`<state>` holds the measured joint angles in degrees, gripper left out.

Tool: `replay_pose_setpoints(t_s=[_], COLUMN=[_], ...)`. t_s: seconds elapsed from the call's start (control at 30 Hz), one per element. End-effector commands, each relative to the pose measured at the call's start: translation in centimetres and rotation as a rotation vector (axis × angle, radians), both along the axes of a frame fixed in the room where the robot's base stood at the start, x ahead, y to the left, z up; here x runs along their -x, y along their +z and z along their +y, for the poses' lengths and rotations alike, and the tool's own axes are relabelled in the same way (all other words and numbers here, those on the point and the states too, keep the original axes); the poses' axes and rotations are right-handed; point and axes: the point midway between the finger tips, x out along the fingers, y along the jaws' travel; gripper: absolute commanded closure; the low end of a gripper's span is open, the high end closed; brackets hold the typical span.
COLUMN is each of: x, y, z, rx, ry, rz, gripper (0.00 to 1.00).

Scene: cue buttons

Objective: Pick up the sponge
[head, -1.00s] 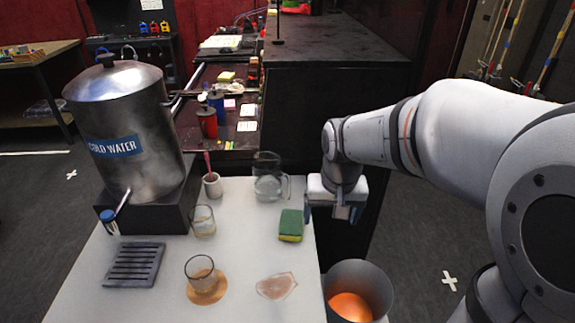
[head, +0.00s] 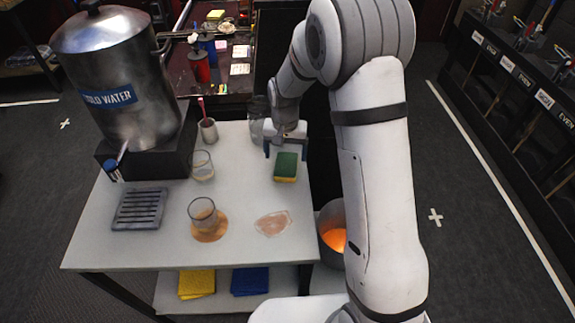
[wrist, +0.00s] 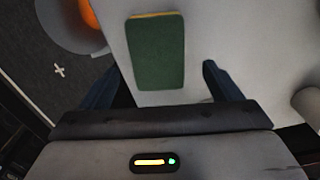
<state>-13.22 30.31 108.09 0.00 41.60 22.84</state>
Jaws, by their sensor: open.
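The sponge (head: 286,167) has a green top and a yellow side. It lies on the white table (head: 148,246) near its right edge, behind a pinkish wet patch (head: 273,223). In the wrist view the sponge's green face (wrist: 158,54) lies ahead of and between the spread fingers. My gripper (head: 285,148) is open and empty, just behind the sponge in the head view. Its dark blue fingers (wrist: 160,85) show on both sides in the wrist view. I cannot tell its exact height above the table.
A glass jug (head: 258,125) stands close left of my gripper. The metal water dispenser (head: 110,70) is at left. A bin (head: 331,222) with orange inside stands right of the table.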

Motion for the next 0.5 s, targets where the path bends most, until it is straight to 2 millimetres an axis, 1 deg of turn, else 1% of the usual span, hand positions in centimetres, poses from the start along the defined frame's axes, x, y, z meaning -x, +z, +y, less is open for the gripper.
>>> replay_pose_setpoints(t_s=[0.13,0.23,0.33,0.5], x=[0.7,0.6,0.5,0.5], y=[-2.2,-3.5,-4.1,-4.2], z=[-0.2,-0.2,-0.2,-0.2], rx=[0.001,0.0,0.001,0.0], ry=[0.0,-0.001,-0.001,-0.001], rz=[0.005,0.003,0.001,0.0], gripper=[0.15,0.15,0.15,0.15])
